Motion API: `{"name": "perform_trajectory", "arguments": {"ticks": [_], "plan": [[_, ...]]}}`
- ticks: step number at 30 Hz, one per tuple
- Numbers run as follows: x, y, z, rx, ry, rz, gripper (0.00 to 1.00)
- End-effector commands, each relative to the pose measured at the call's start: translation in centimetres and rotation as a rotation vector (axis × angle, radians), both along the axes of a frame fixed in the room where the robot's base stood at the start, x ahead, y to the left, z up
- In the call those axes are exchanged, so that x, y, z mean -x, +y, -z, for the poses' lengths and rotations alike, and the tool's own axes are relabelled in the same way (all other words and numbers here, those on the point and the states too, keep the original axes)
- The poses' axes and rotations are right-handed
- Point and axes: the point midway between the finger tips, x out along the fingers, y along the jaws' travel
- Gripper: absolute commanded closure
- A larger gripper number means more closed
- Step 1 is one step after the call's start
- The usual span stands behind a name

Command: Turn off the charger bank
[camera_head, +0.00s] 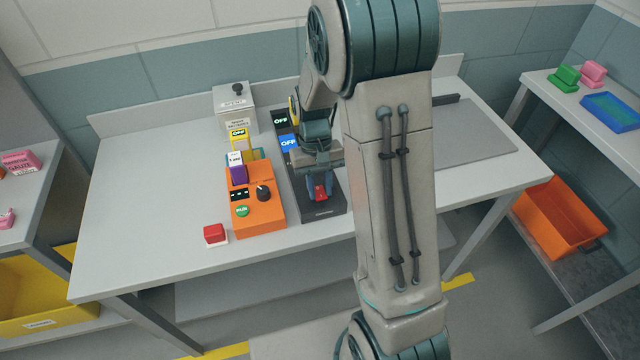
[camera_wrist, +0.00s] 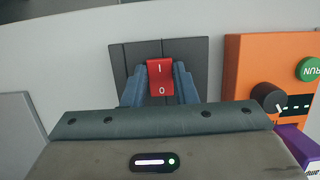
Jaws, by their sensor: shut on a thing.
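My gripper (camera_head: 319,188) and arm hide part of the strip.
An orange unit (camera_head: 262,218) with a black knob and green RUN button stands left of the strip. A red block (camera_head: 215,234) lies near the front edge. A grey box (camera_head: 235,105) with a black knob stands behind. A grey mat (camera_head: 480,135) lies right.

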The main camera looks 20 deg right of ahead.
Motion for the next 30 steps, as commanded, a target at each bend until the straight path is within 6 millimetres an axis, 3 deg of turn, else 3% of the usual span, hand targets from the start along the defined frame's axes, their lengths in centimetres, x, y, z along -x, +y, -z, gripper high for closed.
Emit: {"name": "perform_trajectory", "arguments": {"ticks": [3, 4, 6, 17, 23, 30], "plan": [[-0.1, 0.0, -0.1, 0.0, -0.003, 0.0, 0.97], [-0.1, 0.0, -0.1, 0.0, -0.003, 0.0, 0.66], [-0.1, 0.0, -0.1, 0.0, -0.003, 0.0, 0.53], [-0.2, 0.0, -0.6, 0.0, -0.003, 0.0, 0.53], [-1.2, 0.0, -3.8, 0.0, -0.008, 0.0, 0.53], [-2.6, 0.0, -9.2, 0.0, -0.007, 0.001, 0.53]]}}
